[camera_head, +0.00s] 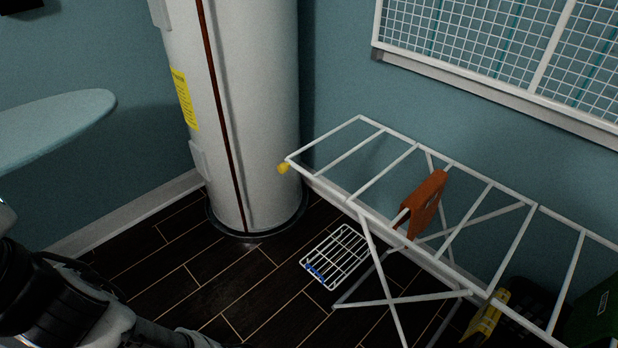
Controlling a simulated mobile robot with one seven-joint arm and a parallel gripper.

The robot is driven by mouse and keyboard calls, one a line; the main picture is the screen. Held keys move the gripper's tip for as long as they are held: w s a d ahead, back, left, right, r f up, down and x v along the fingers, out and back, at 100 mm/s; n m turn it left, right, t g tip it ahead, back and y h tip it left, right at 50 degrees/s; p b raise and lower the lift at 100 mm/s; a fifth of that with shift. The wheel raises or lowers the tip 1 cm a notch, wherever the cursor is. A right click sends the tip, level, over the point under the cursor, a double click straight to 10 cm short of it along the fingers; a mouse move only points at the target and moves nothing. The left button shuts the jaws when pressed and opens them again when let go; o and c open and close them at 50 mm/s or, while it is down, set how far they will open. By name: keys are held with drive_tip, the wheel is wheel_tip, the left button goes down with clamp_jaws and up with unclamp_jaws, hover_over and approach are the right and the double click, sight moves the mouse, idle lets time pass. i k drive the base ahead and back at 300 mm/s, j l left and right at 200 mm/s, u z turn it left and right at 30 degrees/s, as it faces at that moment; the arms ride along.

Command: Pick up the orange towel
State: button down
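The orange towel (424,203) hangs folded over a bar of the white drying rack (352,197), right of the picture's middle. Its top sits a little above the rack's bars and its lower part hangs below them. My arm shows dark and grey at the lower left, well apart from the towel. My gripper's fingers cannot be made out in this view.
A white water heater (250,110) stands left of the rack. An ironing board (50,125) juts in at the left. A small wire rack (338,256) lies on the dark floor. A yellow object (487,318) and a green box (598,312) are at the lower right.

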sight(422, 203)
drive_tip(key=i+z, duration=0.3)
drive_tip(key=z, duration=0.2)
drive_tip(key=i+j+z, duration=0.1)
drive_tip(key=i+z, duration=0.2)
drive_tip(key=z, duration=0.2)
drive_tip(key=i+j+z, duration=0.2)
drive_tip(key=z, duration=0.3)
drive_tip(key=i, duration=0.05)
